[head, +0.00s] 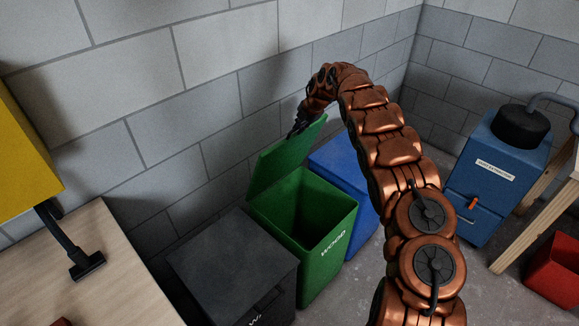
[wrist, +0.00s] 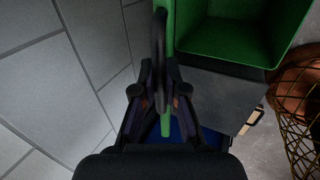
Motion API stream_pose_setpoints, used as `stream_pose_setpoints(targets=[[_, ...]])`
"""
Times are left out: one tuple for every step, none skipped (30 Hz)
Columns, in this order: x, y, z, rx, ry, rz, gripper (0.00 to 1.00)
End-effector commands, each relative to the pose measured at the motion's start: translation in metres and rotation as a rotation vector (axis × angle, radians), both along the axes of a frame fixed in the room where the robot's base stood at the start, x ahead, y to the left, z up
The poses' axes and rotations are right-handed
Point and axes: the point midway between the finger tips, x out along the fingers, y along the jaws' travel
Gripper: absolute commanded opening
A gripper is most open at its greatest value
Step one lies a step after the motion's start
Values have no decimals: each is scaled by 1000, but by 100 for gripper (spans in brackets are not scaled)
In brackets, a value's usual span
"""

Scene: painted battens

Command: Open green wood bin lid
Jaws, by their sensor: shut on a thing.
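The green bin (head: 330,235) marked WOOD stands against the block wall, its inside open to view. Its green lid (head: 277,158) is swung up and tilted back toward the wall. My gripper (head: 298,128) is at the upper edge of the lid, shut on it. In the wrist view my gripper's dark fingers (wrist: 160,92) are on both sides of the lid, which shows as a narrow green strip. The bin's open inside (wrist: 240,28) shows at the top. The exact contact is partly hidden by the dark fingers.
A dark grey lidded bin (head: 232,262) stands left of the green bin, and a blue bin (head: 345,172) right of it. A wooden worktop (head: 100,275) is at left. A blue machine (head: 490,185) and a red container (head: 555,272) are at right. Bare floor shows between.

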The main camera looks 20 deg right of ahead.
Motion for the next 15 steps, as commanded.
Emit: stream_pose_setpoints(targets=[[0,0,1,0,-1,0,0],[0,0,1,0,-2,0,13],[0,0,1,0,-2,0,17],[0,0,1,0,-2,0,20],[0,0,1,0,-2,0,24],[0,0,1,0,-2,0,25],[0,0,1,0,-2,0,25],[0,-1,1,0,-2,0,25],[0,-1,1,0,-2,0,25],[0,-1,1,0,-2,0,25],[0,-1,1,0,-2,0,25],[0,-1,1,0,-2,0,25],[0,-1,1,0,-2,0,25],[0,-1,1,0,-2,0,25],[0,-1,2,0,-3,-1,25]])
